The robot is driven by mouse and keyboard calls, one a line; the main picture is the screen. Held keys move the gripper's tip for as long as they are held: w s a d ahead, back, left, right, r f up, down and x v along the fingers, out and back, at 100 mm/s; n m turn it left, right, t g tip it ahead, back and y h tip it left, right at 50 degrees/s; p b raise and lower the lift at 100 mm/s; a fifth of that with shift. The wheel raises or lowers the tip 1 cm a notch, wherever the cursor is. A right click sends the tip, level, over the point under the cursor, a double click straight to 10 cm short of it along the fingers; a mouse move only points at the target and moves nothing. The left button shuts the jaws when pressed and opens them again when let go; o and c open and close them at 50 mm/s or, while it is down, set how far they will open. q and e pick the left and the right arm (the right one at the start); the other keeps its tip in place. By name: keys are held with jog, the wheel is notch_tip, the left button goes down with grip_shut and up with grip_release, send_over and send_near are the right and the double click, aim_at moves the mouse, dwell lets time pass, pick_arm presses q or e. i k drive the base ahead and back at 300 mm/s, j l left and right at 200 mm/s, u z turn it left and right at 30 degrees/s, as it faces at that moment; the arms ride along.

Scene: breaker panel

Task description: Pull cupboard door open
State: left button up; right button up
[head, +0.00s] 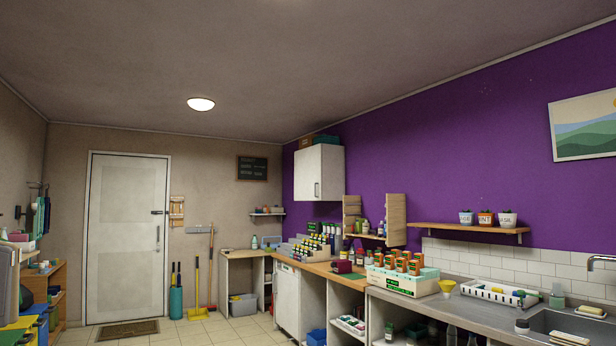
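A white wall cupboard (319,174) hangs on the purple wall, above the far end of the counter. Its door is shut, with a small dark upright handle (317,190) on the front face. The cupboard is far off across the room. Neither of my grippers shows in the head view.
A wooden worktop (330,273) crowded with bottles and boxes runs below the cupboard. A sink (575,325) is at the near right. A white door (127,238) stands in the back wall. Brooms lean beside it. Shelving lines the left. The tiled floor (205,331) between looks clear.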

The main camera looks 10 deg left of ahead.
aim_at(308, 184)
jog(key=i+u, duration=0.15)
jog(key=u, duration=0.35)
jog(key=i, duration=1.35)
jog(key=i+j, duration=0.1)
jog(key=i, duration=2.55)
jog(key=i+j, duration=0.1)
jog(key=i, duration=1.2)
jog(key=i+z, duration=0.1)
jog(key=i, duration=1.25)
jog(key=i+j, duration=0.15)
jog(key=i, duration=1.2)
